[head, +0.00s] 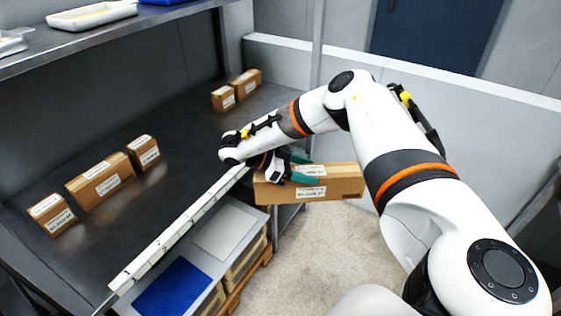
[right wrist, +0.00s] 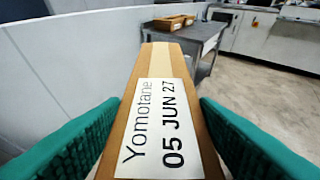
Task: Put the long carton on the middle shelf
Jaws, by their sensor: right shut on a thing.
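The long carton (head: 335,183) is brown with white labels, and my right gripper (head: 290,172) is shut on it near its left end. The carton is held level in the air, just beyond the right end of the shelf's front edge. In the right wrist view the carton (right wrist: 164,110) lies between the two green finger pads (right wrist: 153,148), its label reading "Yomotane 05 JUN 27". The middle shelf (head: 185,165) is a dark metal surface with a white label strip along its front edge. My left gripper is not in view.
Several smaller cartons stand on the shelf: a row at the left (head: 100,183) and two at the back right (head: 237,90). Between them the shelf is bare. An upper shelf (head: 60,48) holds white trays. Crates sit below.

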